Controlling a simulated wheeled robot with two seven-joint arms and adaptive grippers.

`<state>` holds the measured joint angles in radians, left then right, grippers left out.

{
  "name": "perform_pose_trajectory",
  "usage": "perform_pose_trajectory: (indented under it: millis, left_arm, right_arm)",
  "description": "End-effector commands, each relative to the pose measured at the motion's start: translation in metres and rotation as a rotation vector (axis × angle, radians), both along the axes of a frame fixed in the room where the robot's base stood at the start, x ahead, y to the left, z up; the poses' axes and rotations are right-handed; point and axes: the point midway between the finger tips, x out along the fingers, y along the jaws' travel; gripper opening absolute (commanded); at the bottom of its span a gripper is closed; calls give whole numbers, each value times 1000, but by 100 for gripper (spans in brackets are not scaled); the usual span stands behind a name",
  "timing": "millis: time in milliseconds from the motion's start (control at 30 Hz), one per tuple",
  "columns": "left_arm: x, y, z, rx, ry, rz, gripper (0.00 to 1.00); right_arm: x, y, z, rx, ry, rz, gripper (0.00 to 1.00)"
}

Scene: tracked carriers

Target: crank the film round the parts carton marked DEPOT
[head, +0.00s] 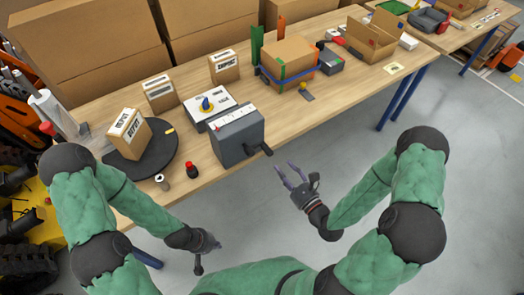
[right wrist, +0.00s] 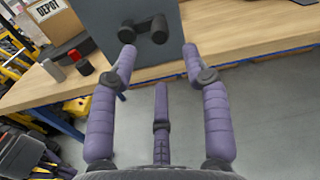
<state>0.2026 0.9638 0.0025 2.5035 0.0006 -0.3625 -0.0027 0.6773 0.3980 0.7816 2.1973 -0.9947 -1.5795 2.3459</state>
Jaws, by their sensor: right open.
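The parts carton marked DEPOT (head: 128,135) stands on a black round turntable (head: 167,160) at the left end of the table. It also shows at the top left of the right wrist view (right wrist: 50,12). A grey crank box (head: 238,131) stands right of it, with a dark crank handle (head: 262,151) on its front side. A white roll (head: 47,107), perhaps the film, stands behind the turntable. My right gripper (head: 288,173) is open and empty, short of the handle, which lies ahead between its fingers in the right wrist view (right wrist: 146,30). My left gripper (head: 208,243) hangs before the table edge; its fingers are unclear.
Two small labelled cartons (head: 161,93) (head: 224,67) stand behind the crank box. A white device with a blue knob (head: 207,105) is beside it. A red-topped item (head: 192,170) and a small cylinder (head: 162,182) stand near the front edge. A strapped carton (head: 288,57) stands to the right.

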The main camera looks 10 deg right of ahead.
Motion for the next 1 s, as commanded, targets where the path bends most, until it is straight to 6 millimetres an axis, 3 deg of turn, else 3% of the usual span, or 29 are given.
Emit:
perform_pose_trajectory:
  millis: [267, 700, 1000]
  left_arm:
    - [0, 0, -2, 0, -1, 0, 0]
    - [0, 0, -9, 0, 0, 0, 0]
    - [0, 0, -11, 0, 0, 0, 0]
  right_arm:
    - [20, 8, 1, 5, -3, 4, 48]
    - [82, 31, 0, 4, -3, 3, 48]
    - [101, 36, 0, 5, 1, -1, 48]
